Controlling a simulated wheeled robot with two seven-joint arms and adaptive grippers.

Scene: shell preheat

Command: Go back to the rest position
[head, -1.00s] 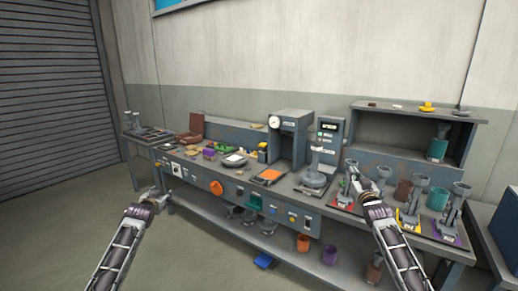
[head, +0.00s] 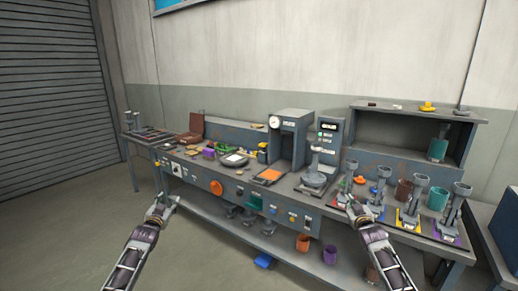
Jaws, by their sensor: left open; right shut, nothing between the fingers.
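My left gripper (head: 163,203) is in front of the left part of the long grey workbench (head: 225,174). It is open and empty, apart from the bench items. My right gripper (head: 346,199) is shut with nothing in it. In the picture it overlaps the bench's front edge near the red mat (head: 339,201); I cannot tell the exact gap. Both arms come in from the bottom of the view.
A teal cup (head: 437,198) stands at the right. The floor (head: 70,225) at left is clear.

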